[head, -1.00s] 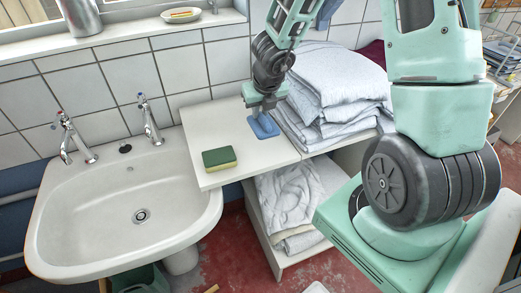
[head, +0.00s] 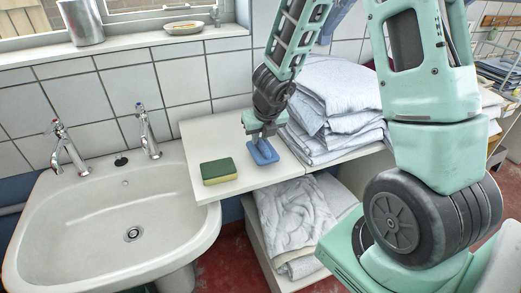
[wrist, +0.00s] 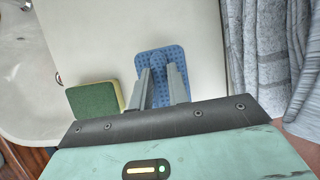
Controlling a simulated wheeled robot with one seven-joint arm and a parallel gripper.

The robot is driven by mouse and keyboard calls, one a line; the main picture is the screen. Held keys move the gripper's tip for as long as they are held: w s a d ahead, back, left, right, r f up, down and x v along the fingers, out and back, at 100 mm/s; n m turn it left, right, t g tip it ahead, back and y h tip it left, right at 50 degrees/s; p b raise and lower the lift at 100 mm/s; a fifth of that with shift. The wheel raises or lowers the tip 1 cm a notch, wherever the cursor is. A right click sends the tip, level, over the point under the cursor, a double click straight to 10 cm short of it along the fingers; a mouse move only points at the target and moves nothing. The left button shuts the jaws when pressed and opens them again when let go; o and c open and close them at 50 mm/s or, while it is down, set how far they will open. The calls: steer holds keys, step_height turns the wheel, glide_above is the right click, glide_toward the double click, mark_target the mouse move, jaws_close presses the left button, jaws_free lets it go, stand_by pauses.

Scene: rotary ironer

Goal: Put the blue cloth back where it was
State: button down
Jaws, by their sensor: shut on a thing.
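The blue cloth (head: 263,152) is a small, flat, dotted piece at the white counter top (head: 205,130), between the sponge and the folded linen. In the wrist view the cloth (wrist: 163,60) extends past my fingertips. My gripper (head: 262,138) points down and is shut on the cloth; in the wrist view its two grey fingers (wrist: 160,82) pinch it. The cloth looks very close to the counter, but I cannot tell whether it touches it.
A green and yellow sponge (head: 218,171) lies left of the cloth, near the counter edge. A white sink (head: 90,220) with two taps stands at the left. Folded linen (head: 335,95) is stacked at the right, and more linen (head: 295,215) lies on the shelf below.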

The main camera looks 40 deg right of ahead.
mark_target(261, 141)
step_height(261, 141, down, 4)
steer(key=shift+r+b, duration=0.25)
steer(key=shift+b, duration=0.95)
steer(key=shift+r, duration=0.1)
steer(key=c, duration=1.8)
jaws_free()
steer(key=shift+f, duration=0.2)
steer(key=o, duration=0.5)
steer(key=shift+c, duration=0.2)
steer(key=shift+r, duration=0.1)
